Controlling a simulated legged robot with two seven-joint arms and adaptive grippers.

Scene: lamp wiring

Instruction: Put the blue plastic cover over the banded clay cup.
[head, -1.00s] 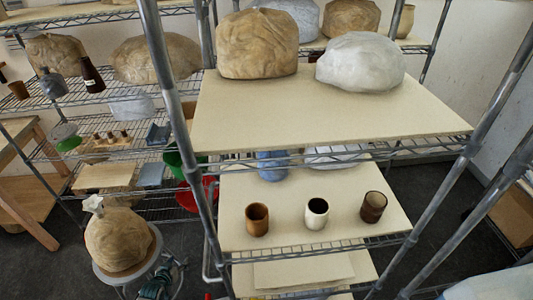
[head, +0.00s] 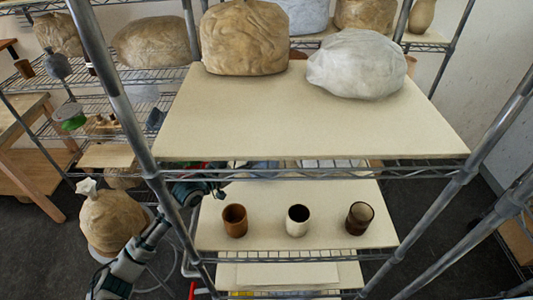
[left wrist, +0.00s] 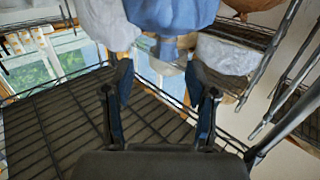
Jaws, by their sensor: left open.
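Three cups stand upright in a row on the lower board: a brown cup (head: 235,221), a white cup with a dark inside (head: 298,221) and a dark brown cup (head: 360,218) that looks banded. None of them is covered. A crumpled blue plastic cover (left wrist: 172,14) shows at the top of the left wrist view, beyond my fingertips. In the head view it is mostly hidden under the upper board. My left gripper (left wrist: 160,78) is open and empty, with the cover apart from it. In the head view my left arm reaches into the rack from the left. My right gripper is out of view.
The upper board (head: 300,130) overhangs the cups' board (head: 270,241) and carries brown (head: 243,40) and white (head: 357,65) wrapped lumps. Metal posts (head: 125,100) bound the rack. A brown wrapped lump (head: 110,222) stands on a stool at left. The cups' board is clear in front.

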